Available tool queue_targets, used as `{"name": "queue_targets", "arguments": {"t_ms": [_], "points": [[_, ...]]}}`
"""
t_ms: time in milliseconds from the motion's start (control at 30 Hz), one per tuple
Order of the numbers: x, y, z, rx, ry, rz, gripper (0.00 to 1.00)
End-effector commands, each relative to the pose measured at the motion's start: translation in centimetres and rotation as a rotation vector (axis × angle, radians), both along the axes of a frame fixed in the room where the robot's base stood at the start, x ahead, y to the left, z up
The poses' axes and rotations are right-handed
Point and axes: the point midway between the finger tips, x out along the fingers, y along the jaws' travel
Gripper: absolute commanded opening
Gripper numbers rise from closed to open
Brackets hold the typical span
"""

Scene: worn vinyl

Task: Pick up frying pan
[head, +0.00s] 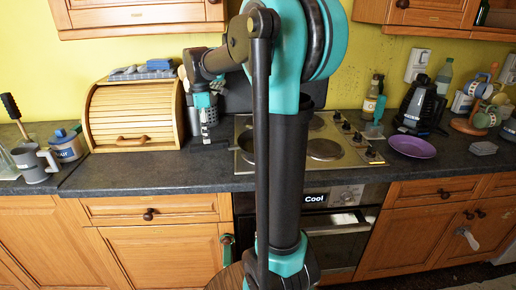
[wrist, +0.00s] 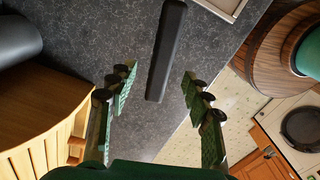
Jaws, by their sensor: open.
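A long black handle (wrist: 168,45), which looks like the frying pan's, runs down from the top of the wrist view, its near end between my fingers. My gripper (wrist: 160,76) is open, with a finger on either side of the handle and gaps between. The pan's body lies outside the wrist view. In the head view, my gripper (head: 205,132) points down over the counter, left of the stove. A dark rounded edge (head: 246,146) on the stove's left burner may be the pan; my arm hides most of it.
A wooden bread box (head: 133,115) stands close left of my gripper. The stove (head: 345,158) lies to its right, with a purple plate (head: 411,146) beyond. Mugs (head: 36,162) stand at the far left. The counter's front strip (head: 150,177) is bare.

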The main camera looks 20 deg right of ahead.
Motion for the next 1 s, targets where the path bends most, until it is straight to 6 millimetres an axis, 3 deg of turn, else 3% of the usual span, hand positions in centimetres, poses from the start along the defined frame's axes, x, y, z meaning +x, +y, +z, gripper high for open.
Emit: {"name": "queue_targets", "arguments": {"t_ms": [233,533,833,1000], "points": [[0.0,0.0,-1.6,0.000,0.000,-0.001,0.50],[-0.2,-0.2,-5.6,0.000,0.000,0.000,0.50],[-0.2,-0.2,-6.0,0.000,0.000,0.000,0.50],[-0.2,-0.2,-6.0,0.000,0.000,-0.001,0.30]]}}
